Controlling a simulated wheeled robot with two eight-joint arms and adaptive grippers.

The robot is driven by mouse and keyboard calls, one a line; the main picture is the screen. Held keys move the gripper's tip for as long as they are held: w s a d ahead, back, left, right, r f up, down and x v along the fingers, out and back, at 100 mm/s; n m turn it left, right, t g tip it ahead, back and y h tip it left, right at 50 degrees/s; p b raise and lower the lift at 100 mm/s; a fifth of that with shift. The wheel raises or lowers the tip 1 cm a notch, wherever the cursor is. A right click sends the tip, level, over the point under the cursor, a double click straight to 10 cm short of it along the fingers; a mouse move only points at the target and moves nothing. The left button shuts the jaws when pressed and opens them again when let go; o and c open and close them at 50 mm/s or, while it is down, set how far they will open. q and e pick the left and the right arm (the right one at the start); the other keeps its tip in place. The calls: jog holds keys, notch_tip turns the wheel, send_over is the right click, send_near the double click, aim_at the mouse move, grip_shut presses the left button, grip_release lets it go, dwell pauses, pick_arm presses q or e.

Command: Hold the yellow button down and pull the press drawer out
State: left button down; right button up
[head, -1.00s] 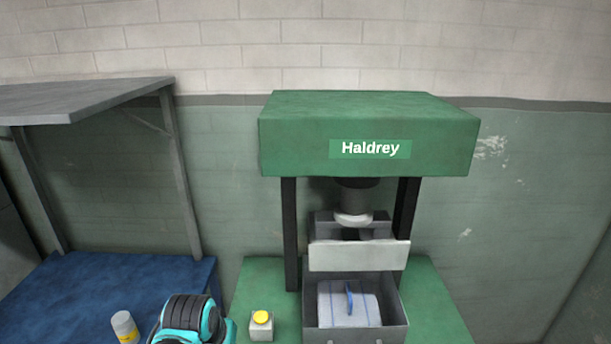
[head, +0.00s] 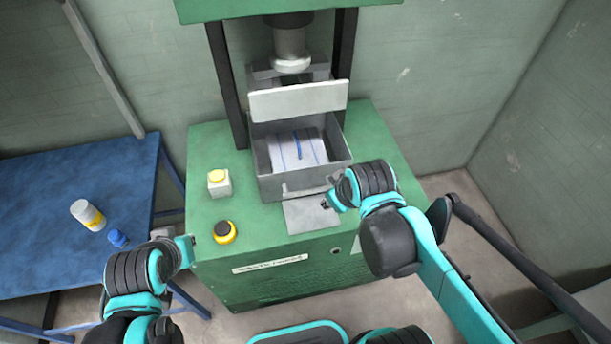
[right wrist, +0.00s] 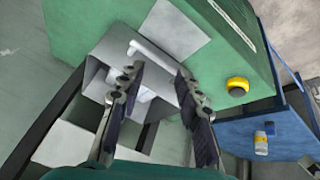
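The press drawer (head: 262,178) is a grey open-topped box, standing out at the front of the green Haldrey press. A striped white cloth-like piece with a blue strip lies in it. Its handle (head: 305,190) is on the front; the pale bar also shows in the right wrist view (right wrist: 152,58). My right gripper (head: 332,198) is open at the handle's right end; in its wrist view the fingers are apart, with the drawer beyond. The yellow button (head: 217,175) tops a small white box left of the drawer. My left gripper (head: 184,246) is off the base's front-left edge, apart from the button; its fingers are unclear.
A round black-and-yellow piece (head: 225,233) sits on the green base (head: 200,215), near its front edge. A blue table (head: 45,195) at left holds a white-and-yellow bottle (head: 88,214) and a blue cap-like item (head: 117,238). A white guard plate (head: 298,101) stands behind the drawer.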

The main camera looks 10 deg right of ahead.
jog(key=w+a+f+n+g+p, duration=0.1)
jog(key=w+a+n+g+p, duration=0.1)
jog(key=w+n, duration=0.5)
jog(key=n+g+p, duration=0.1)
jog(key=n+g, duration=0.1)
jog(key=n, duration=0.4)
send_near(307, 190)
jog(key=f, duration=0.2)
jog(key=f+b, duration=0.1)
jog(key=f, duration=0.2)
jog(key=w+f+b, duration=0.1)
jog(key=f, duration=0.2)
jog(key=shift+w+f, duration=0.1)
grip_shut()
